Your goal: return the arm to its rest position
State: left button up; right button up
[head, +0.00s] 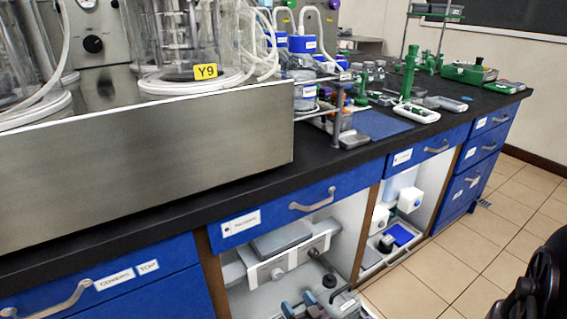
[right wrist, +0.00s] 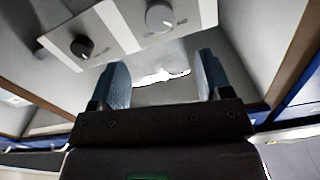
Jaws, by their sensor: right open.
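My right gripper (head: 300,303) shows at the bottom of the head view, in front of the open cabinet bay below the bench. Its blue-grey fingers also show in the right wrist view (right wrist: 164,85), spread apart with nothing between them. Beyond the fingers in that view are a light panel with a dark knob (right wrist: 82,46) and a grey knob (right wrist: 160,16). Part of my dark arm (head: 540,285) shows at the lower right of the head view. My left gripper is not in view.
The blue drawer front (head: 295,207) with its handle lies just above my right gripper. A grey device (head: 285,250) stands in the bay. The black bench top (head: 240,190) carries a steel reactor base (head: 150,155) and green labware (head: 408,75). The tiled floor (head: 450,265) at right looks clear.

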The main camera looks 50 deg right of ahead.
jog(key=s+a+r+n+g+y+p, duration=0.1)
jog(key=s+a+r+n+g+y, duration=0.3)
jog(key=s+a+r+n+y, duration=0.55)
jog(key=s+a+r+m+g+h+b, duration=0.1)
jog(key=s+a+r+g+h, duration=0.15)
jog(key=s+r, duration=0.45)
jog(key=s+a+r+g+h, duration=0.1)
jog(key=s+a+r+h, duration=0.2)
jog(key=s, duration=0.8)
pick_arm(q)
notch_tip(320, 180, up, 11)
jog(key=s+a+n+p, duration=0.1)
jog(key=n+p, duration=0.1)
jog(key=p, duration=1.5)
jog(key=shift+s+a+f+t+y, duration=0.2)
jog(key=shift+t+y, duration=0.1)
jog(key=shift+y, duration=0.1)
pick_arm(e)
notch_tip(320, 180, up, 11)
jog(key=s+m, duration=0.1)
jog(key=m, duration=0.1)
jog(key=shift+s+d+t, duration=0.2)
jog(key=shift+d+t, duration=0.25)
